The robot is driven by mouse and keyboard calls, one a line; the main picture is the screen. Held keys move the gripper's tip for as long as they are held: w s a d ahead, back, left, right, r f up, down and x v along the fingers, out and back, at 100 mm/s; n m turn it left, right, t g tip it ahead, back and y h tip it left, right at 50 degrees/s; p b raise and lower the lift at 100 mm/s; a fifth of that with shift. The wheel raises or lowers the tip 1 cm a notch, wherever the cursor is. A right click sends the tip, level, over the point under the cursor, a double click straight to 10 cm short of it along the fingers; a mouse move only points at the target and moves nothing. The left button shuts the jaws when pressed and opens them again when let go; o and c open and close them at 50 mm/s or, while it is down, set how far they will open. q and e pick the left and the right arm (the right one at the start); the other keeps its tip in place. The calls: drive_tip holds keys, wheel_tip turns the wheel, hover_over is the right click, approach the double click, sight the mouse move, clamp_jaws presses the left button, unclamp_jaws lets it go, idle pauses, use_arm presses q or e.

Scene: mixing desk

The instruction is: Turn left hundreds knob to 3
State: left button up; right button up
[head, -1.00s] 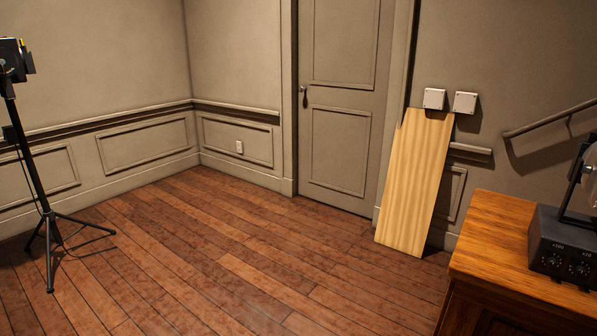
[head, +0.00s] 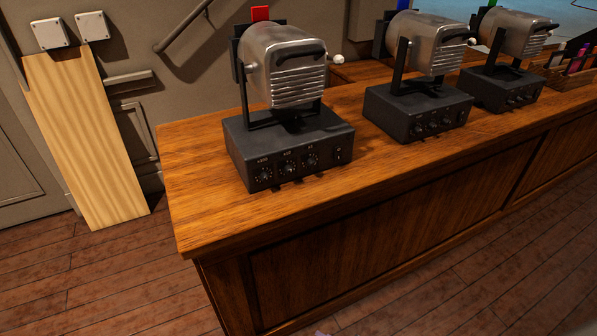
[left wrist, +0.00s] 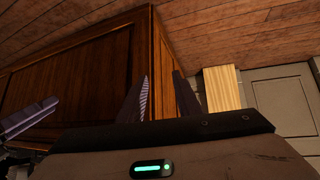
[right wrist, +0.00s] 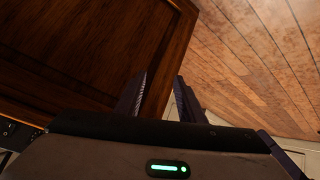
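The leftmost mixing machine (head: 290,140) has a dark base with a silver drum above it and a red tab behind. It stands near the left end of the wooden desk. Its front holds a row of three dials; the leftmost, its hundreds knob (head: 264,176), is labelled x100. Its setting is too small to read. My left gripper (left wrist: 162,95) is open and empty, with the desk's side panel and floor behind it. My right gripper (right wrist: 160,90) is open and empty in front of the desk's dark panel. Neither gripper shows in the head view.
Two similar machines, the middle one (head: 418,110) and the right one (head: 503,88), stand farther right on the desk (head: 200,210). A wooden tray (head: 573,78) with coloured items is at the far right. A pale board (head: 85,140) leans on the wall. Floor before the desk looks clear.

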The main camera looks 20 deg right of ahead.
drive_tip(key=w+d+r+n+t+h, duration=0.1)
drive_tip(key=w+d+r+n+t, duration=0.15)
drive_tip(key=w+r+n, duration=0.55)
drive_tip(key=n+t, duration=0.6)
drive_tip(key=n, duration=1.4)
approach(267, 180)
drive_tip(key=w, duration=0.6)
drive_tip(key=shift+w+a+p, duration=0.2)
drive_tip(key=shift+w+p, duration=0.2)
drive_tip(key=shift+w, duration=0.4)
drive_tip(key=shift+c, duration=0.2)
clamp_jaws()
